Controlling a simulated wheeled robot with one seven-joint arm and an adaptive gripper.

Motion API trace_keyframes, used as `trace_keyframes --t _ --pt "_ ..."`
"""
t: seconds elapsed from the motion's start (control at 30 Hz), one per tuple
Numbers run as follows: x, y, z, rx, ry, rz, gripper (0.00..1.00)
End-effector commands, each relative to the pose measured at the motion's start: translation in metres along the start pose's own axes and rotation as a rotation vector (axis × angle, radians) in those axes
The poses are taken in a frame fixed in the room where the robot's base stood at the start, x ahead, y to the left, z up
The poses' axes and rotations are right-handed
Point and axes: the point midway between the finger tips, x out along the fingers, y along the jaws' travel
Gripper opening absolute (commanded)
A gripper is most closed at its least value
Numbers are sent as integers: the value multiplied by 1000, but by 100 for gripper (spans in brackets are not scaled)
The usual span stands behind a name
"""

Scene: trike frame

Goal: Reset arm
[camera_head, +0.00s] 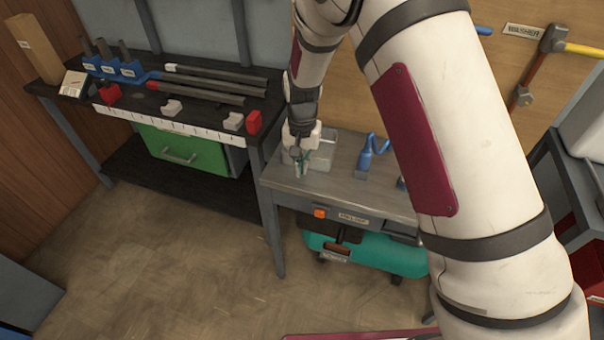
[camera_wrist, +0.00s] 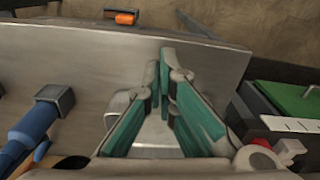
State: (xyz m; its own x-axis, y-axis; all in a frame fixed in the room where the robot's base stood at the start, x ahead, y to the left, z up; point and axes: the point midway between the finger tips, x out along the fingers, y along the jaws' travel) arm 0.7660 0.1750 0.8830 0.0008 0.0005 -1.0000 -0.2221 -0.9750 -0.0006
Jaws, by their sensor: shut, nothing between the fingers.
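My gripper (camera_head: 301,168) points down at the left end of the grey metal table (camera_head: 330,186), in front of or over a pale clear-looking tray (camera_head: 327,152). In the wrist view its green-padded fingers (camera_wrist: 165,62) meet at the tips, with nothing between them. The tray shows only in part behind the fingers there. I cannot tell whether the fingertips touch the tray or the table. My white arm crosses the right half of the head view and hides part of the table.
A blue tool (camera_head: 367,158) stands on the table right of my gripper; it also shows in the wrist view (camera_wrist: 30,130). A black workbench (camera_head: 200,120) with bars and a green drawer (camera_head: 180,152) stands left. A teal tank (camera_head: 375,256) sits below. The floor ahead is clear.

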Motion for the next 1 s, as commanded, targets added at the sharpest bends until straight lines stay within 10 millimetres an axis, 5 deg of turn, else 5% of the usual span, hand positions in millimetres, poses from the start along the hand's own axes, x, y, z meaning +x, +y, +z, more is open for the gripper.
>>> trace_keyframes --t 0.23,0.67,1.0 --pt "-39 0 -1 2 1 -1 0" --pt "-65 6 0 0 7 -9 0" --pt "-181 68 33 -44 84 -88 0"
